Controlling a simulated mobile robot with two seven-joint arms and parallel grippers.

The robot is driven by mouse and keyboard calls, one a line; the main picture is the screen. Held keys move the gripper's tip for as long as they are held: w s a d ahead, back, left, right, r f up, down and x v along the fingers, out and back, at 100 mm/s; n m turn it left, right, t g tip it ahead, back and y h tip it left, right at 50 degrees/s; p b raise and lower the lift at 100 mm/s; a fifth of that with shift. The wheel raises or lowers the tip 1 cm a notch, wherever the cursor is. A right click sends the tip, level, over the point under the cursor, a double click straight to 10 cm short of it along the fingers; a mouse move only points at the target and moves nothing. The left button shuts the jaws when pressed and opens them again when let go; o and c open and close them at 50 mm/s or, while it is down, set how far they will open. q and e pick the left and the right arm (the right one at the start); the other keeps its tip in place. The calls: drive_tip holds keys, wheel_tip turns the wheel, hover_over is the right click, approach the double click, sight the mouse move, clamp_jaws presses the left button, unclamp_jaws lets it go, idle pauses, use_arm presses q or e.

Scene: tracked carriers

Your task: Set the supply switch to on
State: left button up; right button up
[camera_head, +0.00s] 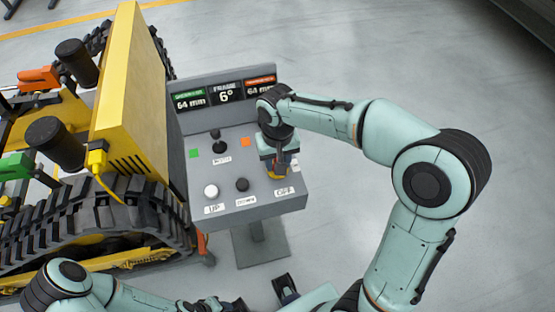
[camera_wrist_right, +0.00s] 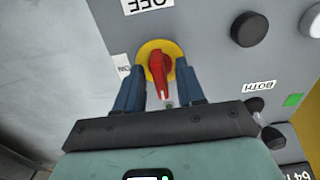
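The supply switch is a red rotary handle (camera_wrist_right: 158,70) on a round yellow plate (camera_wrist_right: 172,48). In the right wrist view an "OFF" label (camera_wrist_right: 148,4) is above it and an "ON" label (camera_wrist_right: 122,66) to its left. The handle lies roughly in line with the "OFF" label, not turned toward "ON". My right gripper (camera_wrist_right: 160,88) has one blue finger on each side of the handle, with small gaps showing. In the head view the right gripper (camera_head: 279,168) mostly hides the switch. My left gripper (camera_head: 213,304) is low at the bottom edge, partly cut off.
The grey console (camera_head: 250,207) carries a white button (camera_head: 211,191), a black button (camera_head: 242,185), a black joystick (camera_head: 217,142) and displays (camera_head: 225,93). A yellow tracked carrier (camera_head: 128,90) stands close on its left. The floor to the right is clear.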

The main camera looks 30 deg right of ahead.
clamp_jaws()
